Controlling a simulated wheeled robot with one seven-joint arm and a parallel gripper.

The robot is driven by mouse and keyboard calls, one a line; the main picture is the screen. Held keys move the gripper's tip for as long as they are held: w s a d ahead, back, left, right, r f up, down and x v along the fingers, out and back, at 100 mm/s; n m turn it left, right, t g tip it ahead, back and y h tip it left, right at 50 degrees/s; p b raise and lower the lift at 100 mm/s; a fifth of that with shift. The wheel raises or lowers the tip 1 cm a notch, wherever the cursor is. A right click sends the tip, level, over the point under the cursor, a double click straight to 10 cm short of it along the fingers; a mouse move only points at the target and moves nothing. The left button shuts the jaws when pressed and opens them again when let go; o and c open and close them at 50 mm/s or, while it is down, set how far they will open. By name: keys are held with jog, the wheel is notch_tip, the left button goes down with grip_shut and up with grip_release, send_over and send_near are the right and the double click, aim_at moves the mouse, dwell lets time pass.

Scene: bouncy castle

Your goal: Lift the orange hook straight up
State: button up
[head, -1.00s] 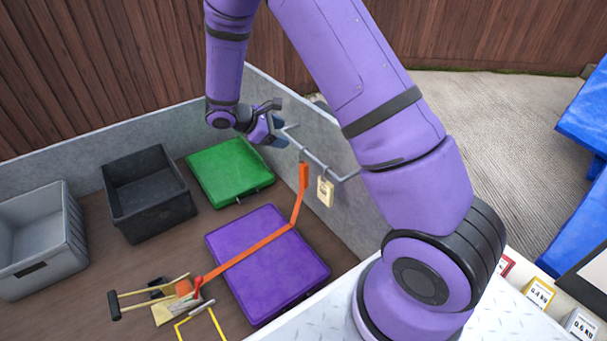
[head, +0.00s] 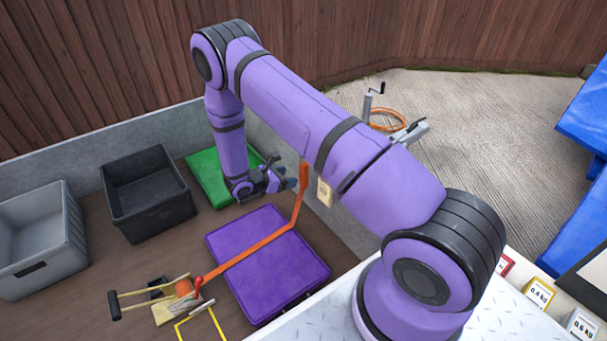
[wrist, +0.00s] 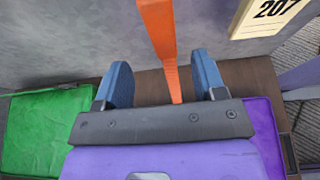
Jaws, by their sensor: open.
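An orange strip (head: 300,195), the only orange hook-like piece I can make out, rises upright near the grey side wall in the head view. Its lower part bends and runs across the purple pad (head: 260,285) to the left. My gripper (head: 285,182) is open, just left of the upright part. In the wrist view the orange strip (wrist: 157,35) runs down between the two blue fingers of my gripper (wrist: 163,78), apart from both. I cannot tell how deep it lies between them. Its top end is cut off there.
A pale tag (wrist: 268,14) hangs by the wall, right of the strip. A green pad (head: 205,178), a black crate (head: 148,205) and a grey crate (head: 40,240) stand left. A wooden-handled tool (head: 150,292) lies front left.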

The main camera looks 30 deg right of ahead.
aim_at(301, 175)
jog(key=x, duration=0.7)
jog(key=shift+s+d+r, duration=0.1)
jog(key=shift+d, duration=0.15)
jog(key=shift+c, duration=0.2)
jog(key=c, duration=1)
